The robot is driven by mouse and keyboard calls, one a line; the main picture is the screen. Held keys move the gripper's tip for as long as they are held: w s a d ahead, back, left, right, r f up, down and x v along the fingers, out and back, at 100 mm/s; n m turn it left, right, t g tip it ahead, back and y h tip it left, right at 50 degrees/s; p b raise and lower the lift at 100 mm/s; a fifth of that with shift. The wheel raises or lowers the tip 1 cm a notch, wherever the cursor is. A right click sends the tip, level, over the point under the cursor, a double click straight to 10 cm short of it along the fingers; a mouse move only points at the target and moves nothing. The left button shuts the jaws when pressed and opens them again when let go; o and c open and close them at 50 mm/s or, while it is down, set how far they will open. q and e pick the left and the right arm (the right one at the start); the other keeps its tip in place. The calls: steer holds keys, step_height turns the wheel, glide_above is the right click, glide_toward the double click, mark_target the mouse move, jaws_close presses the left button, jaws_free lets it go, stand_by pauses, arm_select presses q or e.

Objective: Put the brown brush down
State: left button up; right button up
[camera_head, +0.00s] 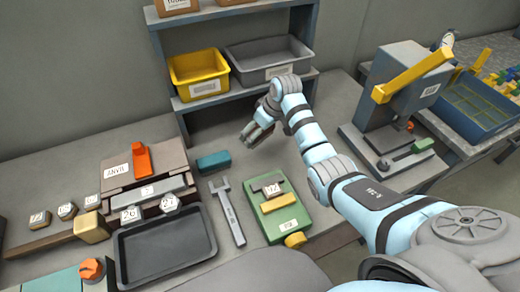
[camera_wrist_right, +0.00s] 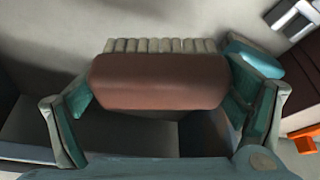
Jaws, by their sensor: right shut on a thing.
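My right gripper (camera_head: 258,133) is over the bench, in front of the shelf unit and to the right of the teal block. In the right wrist view, the brown brush (camera_wrist_right: 160,82) lies crosswise between the two fingers of this gripper (camera_wrist_right: 165,100), which is shut on it. The brush has a smooth brown back, and a row of pale bristles shows along its upper edge. In the head view I cannot make the brush out at the gripper. Whether it touches the bench is not clear. My left gripper is not in view.
The teal block (camera_head: 213,162), a grey wrench (camera_head: 228,212) and a green fixture (camera_head: 278,212) are nearby. A black tray (camera_head: 165,278) and the anvil block (camera_head: 115,170) stand left. The shelf holds a yellow bin (camera_head: 198,76) and a grey bin (camera_head: 268,56). A press (camera_head: 385,95) stands right.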

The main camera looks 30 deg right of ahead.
mark_target(259, 138)
steer(key=x, duration=0.4)
steer(key=shift+s+d+f, duration=0.25)
steer(key=shift+d+f, duration=0.05)
steer(key=shift+d, duration=0.05)
steer(key=f, duration=0.1)
steer(key=f+b, duration=0.1)
steer(key=f, duration=0.1)
steer(key=shift+s, duration=0.35)
steer(key=shift+s+f+b, duration=0.1)
steer(key=shift+f+b, duration=0.15)
steer(key=shift+b, duration=0.05)
steer(key=shift+f, duration=0.1)
steer(key=o, duration=0.6)
steer(key=shift+f, duration=0.1)
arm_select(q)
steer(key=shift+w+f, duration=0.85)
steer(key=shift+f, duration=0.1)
arm_select(e)
steer(key=shift+o, duration=0.7)
